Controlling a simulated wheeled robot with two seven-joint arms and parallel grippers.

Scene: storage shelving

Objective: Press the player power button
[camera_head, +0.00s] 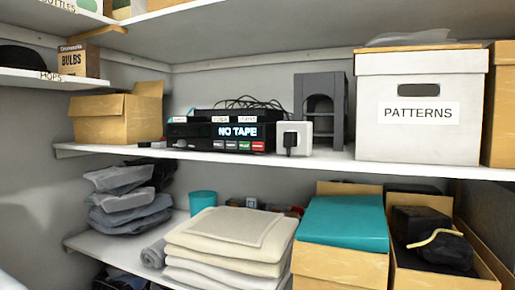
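The player (221,136) is a black box on the middle shelf, with a lit display reading "NO TAPE". A row of small buttons (238,145) runs along its lower front, some white, one green and one red at the right end. Their labels are too small to read, so I cannot tell which one is the power button. Coiled black cables lie on top of the player. Neither my left nor my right gripper is in view.
A white socket with a black plug (293,139) stands right of the player. A grey holder (320,110) and a white "PATTERNS" box (420,106) are farther right. An open cardboard box (118,114) is at left.

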